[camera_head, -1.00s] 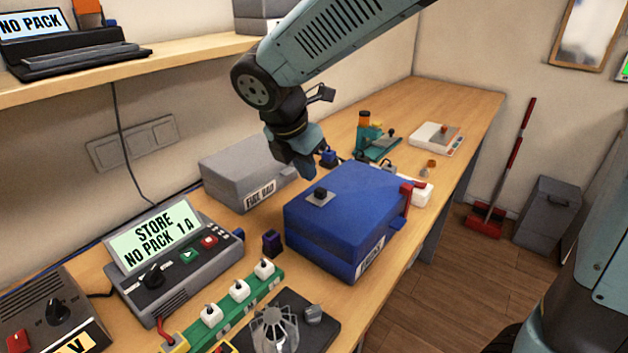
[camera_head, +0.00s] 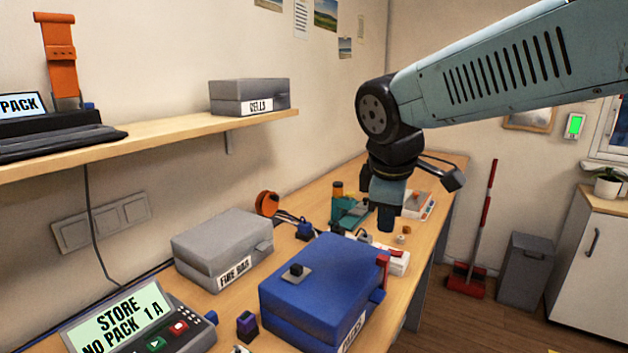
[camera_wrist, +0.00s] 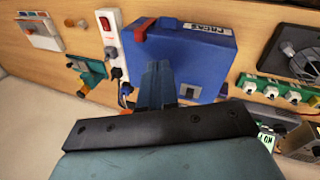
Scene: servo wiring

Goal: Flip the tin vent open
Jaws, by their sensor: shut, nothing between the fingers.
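The blue tin (camera_head: 330,285) stands shut on the bench, its white label on the front side. On its lid is a small grey plate with a dark knob (camera_head: 295,271), which looks like the vent; the knob stands upright on the plate. A red latch (camera_head: 383,268) is at the tin's right side. My gripper (camera_head: 386,226) points down, shut and empty, above the bench beyond the tin's right far corner.
A grey tin (camera_head: 222,248) stands left of the blue one. A white power strip (camera_head: 396,260) with plugs lies behind the blue tin. A teal tool (camera_head: 350,212) stands farther back. The display unit (camera_head: 130,320) is at the front left.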

